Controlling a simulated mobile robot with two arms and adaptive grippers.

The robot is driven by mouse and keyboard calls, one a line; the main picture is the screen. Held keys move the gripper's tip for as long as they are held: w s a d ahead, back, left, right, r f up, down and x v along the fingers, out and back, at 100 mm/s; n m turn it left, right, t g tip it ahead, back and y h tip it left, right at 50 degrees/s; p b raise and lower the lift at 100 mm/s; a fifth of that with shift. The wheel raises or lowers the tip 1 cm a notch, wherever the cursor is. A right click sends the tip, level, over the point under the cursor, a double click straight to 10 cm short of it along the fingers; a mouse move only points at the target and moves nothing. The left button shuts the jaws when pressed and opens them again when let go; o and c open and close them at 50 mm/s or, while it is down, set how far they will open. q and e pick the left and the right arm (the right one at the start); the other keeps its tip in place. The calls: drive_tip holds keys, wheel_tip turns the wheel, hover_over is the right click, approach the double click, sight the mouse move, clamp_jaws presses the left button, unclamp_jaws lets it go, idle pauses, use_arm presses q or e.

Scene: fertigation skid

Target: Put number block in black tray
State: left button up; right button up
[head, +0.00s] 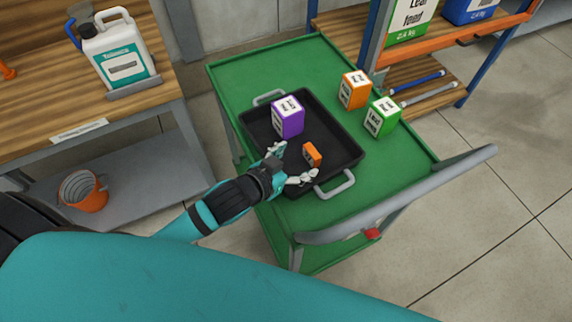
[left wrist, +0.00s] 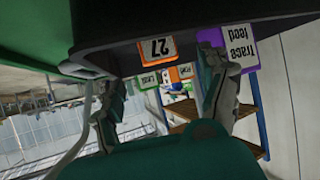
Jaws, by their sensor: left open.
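The number block (head: 312,154) is a small orange block inside the black tray (head: 347,131), near its front right. The black tray also shows as a dark band there (left wrist: 125,25). My left gripper (head: 288,166) is open at the near side of the tray, its fingers pointing toward the number block. In the left wrist view, my left gripper (left wrist: 165,98) has its fingers wide apart with nothing between the tips. My right gripper is not in view.
A purple box (head: 288,116) stands in the tray behind the number block. Orange (head: 354,89) and green (head: 381,117) boxes stand on the green cart (head: 232,82) right of the tray. The cart's grey handle (head: 400,197) is at the near right. A wooden bench (head: 30,115) is left.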

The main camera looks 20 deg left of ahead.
use_arm(q)
drive_tip(key=shift+v, duration=1.9)
